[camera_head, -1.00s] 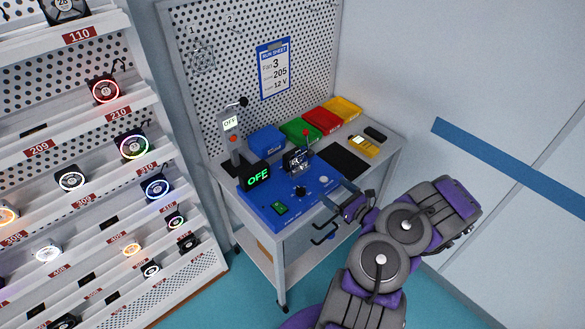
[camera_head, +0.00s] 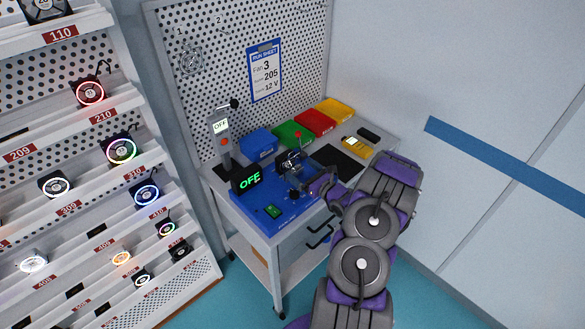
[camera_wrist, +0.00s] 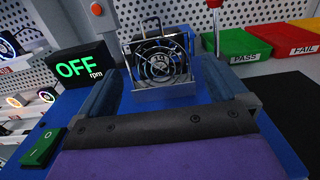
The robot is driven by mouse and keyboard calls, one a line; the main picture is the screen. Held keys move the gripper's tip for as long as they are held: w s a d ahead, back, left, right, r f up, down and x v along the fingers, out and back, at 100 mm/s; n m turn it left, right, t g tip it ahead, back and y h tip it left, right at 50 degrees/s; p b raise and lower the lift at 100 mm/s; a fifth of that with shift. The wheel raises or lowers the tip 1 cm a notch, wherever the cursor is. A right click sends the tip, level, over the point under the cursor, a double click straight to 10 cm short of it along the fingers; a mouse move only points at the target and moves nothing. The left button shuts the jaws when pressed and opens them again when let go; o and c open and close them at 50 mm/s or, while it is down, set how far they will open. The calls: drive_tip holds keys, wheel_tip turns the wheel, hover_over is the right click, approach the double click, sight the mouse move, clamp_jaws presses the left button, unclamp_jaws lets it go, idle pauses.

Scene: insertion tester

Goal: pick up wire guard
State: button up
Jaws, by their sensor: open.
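A round wire guard with concentric rings (camera_head: 191,60) hangs on the pegboard under the number 1. A small square fan (camera_wrist: 160,57) stands in a metal holder on the blue tester, and silvery rings like a wire guard cover its face in the wrist view. I cannot tell whether these rings are a separate part. The fan also shows in the head view (camera_head: 291,162), partly near my arm. My gripper (camera_wrist: 160,85) is open and empty, its two fingers spread left and right in front of the fan holder. In the head view, my gripper (camera_head: 308,178) is partly hidden by my own wrist.
The blue tester (camera_head: 262,205) carries an "OFF" rpm display (camera_wrist: 82,70) and a green switch (camera_wrist: 43,147). Blue, green, red and yellow bins (camera_head: 333,110) line the table's back. A yellow meter (camera_head: 356,147) lies at right. A fan shelf (camera_head: 60,150) stands at left.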

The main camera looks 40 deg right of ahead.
sight(292, 159)
drive_tip(key=w, duration=0.4)
drive_tip(key=shift+a+r+b, duration=0.1)
drive_tip(key=shift+a+b, duration=0.2)
drive_tip(key=shift+b, duration=0.05)
drive_tip(key=c, duration=0.8)
drive_tip(key=shift+r, duration=0.15)
drive_tip(key=shift+r+p, duration=0.35)
drive_tip(key=shift+r, duration=0.6)
drive_tip(key=shift+s+r, duration=0.45)
drive_tip(key=shift+r, duration=0.4)
drive_tip(key=s+a+p, duration=0.1)
drive_tip(key=s+a, duration=0.1)
drive_tip(key=s, duration=0.2)
drive_tip(key=s+a, duration=0.3)
drive_tip(key=s, duration=0.1)
drive_tip(key=s+a+r+p, duration=0.1)
drive_tip(key=s+a, duration=0.1)
drive_tip(key=s, duration=0.3)
drive_tip(key=shift+a+r+p, duration=0.1)
drive_tip(key=shift+a+p, duration=0.25)
drive_tip(key=shift+a, duration=0.05)
